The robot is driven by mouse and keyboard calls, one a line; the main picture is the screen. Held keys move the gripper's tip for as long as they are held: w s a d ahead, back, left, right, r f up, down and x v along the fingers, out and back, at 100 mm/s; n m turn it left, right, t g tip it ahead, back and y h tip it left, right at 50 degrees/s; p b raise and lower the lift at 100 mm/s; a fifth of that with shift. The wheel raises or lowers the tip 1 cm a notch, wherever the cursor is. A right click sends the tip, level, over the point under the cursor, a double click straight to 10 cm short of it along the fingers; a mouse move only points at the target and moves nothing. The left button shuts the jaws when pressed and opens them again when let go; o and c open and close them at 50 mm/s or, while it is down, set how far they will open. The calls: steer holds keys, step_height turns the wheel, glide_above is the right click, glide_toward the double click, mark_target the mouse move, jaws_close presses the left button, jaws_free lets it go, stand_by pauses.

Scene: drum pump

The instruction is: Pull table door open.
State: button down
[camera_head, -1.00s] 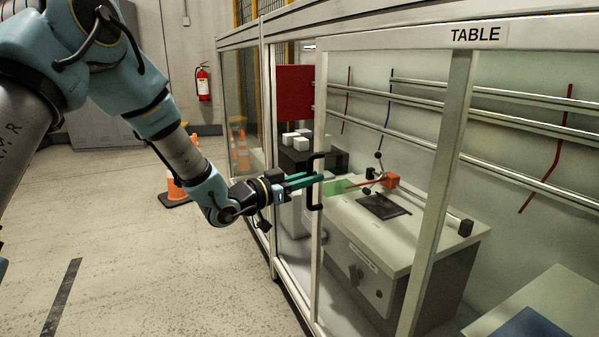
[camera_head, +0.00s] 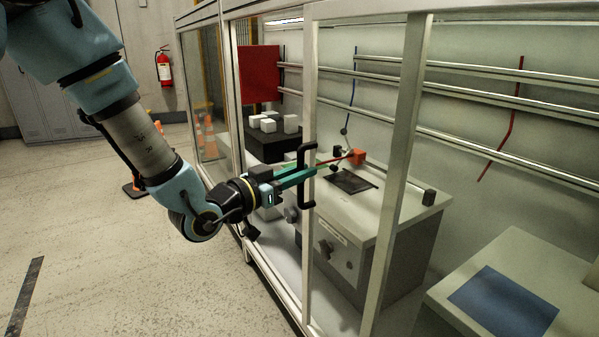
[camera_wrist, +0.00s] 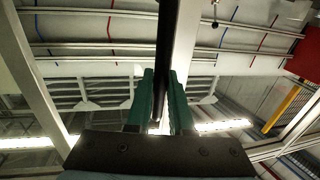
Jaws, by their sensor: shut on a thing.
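The table door is a glazed panel with a pale frame (camera_head: 310,85), at the middle of the head view. Its black bar handle (camera_head: 306,204) stands upright on the frame's left edge. My gripper (camera_head: 311,172) reaches it from the left with its teal fingers and is shut on the handle. In the wrist view the dark handle bar (camera_wrist: 166,50) runs between the two fingers of my gripper (camera_wrist: 161,78). The fingers hide the middle of the handle in the head view.
Behind the glass stand a grey-white cabinet (camera_head: 385,215), a black box with white blocks (camera_head: 268,126) and a red panel (camera_head: 258,75). A blue mat (camera_head: 502,302) lies at lower right. A fire extinguisher (camera_head: 163,68) hangs at the back left.

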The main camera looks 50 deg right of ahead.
steer(key=c, duration=0.8)
jaws_free()
steer(key=shift+a, duration=0.1)
steer(key=v, duration=1)
steer(key=shift+a, duration=0.3)
